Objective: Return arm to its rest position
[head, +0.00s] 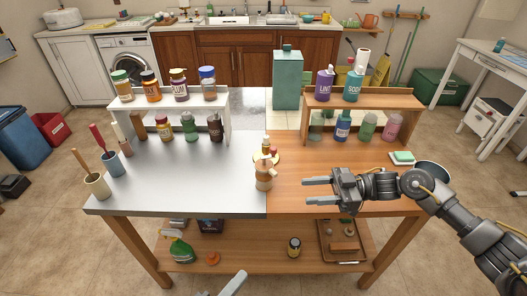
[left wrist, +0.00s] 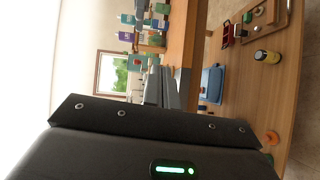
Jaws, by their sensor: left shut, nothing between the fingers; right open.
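My right arm reaches in from the right in the head view, over the wooden half of the table (head: 350,160). Its gripper (head: 304,194) is open and empty, its two fingers apart and pointing left, near a tan bottle (head: 264,178) but apart from it. My left gripper (head: 236,284) shows only as a grey piece at the bottom edge of the head view, low in front of the table. In the left wrist view its fingers (left wrist: 166,90) are together with nothing between them. Most of my left arm is hidden.
Small shelves with bottles stand at the left (head: 174,101) and right (head: 360,98) back of the table. A green canister (head: 287,80) stands behind. Cups with tools (head: 97,186) are at the left. The steel table middle is clear. The lower shelf (head: 262,248) holds several items.

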